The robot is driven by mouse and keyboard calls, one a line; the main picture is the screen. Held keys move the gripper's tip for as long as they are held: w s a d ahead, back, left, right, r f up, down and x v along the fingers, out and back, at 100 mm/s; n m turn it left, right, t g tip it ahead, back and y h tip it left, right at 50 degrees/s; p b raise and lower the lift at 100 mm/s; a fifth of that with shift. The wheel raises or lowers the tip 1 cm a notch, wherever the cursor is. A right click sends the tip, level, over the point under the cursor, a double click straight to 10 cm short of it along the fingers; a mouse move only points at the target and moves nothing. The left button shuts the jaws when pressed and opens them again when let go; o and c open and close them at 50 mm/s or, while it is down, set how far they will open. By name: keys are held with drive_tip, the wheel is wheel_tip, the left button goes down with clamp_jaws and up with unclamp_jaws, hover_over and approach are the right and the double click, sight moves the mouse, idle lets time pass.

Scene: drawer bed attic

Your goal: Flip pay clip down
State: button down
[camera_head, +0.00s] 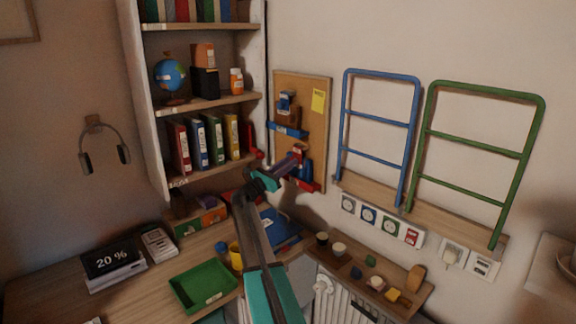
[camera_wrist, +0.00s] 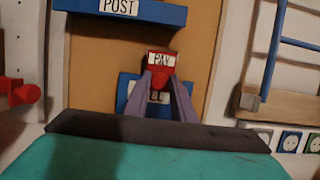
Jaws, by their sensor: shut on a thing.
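The pay clip (camera_wrist: 160,60) is a small red piece with a white PAY label, in the middle of the wrist view. Behind and below it is a blue holder (camera_wrist: 124,88) on the cork board (camera_wrist: 95,60). In the head view the red clip (camera_head: 299,149) is on the lower part of the cork board (camera_head: 318,120). My gripper (camera_wrist: 160,76) is shut on the clip, its two grey fingers at the clip's lower part. My gripper (camera_head: 292,160) also shows at the board in the head view. The fingers hide part of the holder.
A blue bar labelled POST (camera_wrist: 150,12) is above the clip. A red knob (camera_wrist: 22,92) sticks out at the left. Blue (camera_head: 378,118) and green (camera_head: 475,135) wall racks stand to the right. A desk with a green tray (camera_head: 203,286) lies below.

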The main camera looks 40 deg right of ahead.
drive_tip(key=c, duration=1.5)
unclamp_jaws()
drive_tip(key=shift+s, duration=0.1)
drive_tip(key=shift+c, duration=0.2)
drive_tip(key=shift+a, duration=0.1)
drive_tip(key=b+v, duration=0.3)
drive_tip(key=v, duration=1)
drive_tip(key=shift+a, duration=0.25)
drive_tip(key=shift+f, duration=0.1)
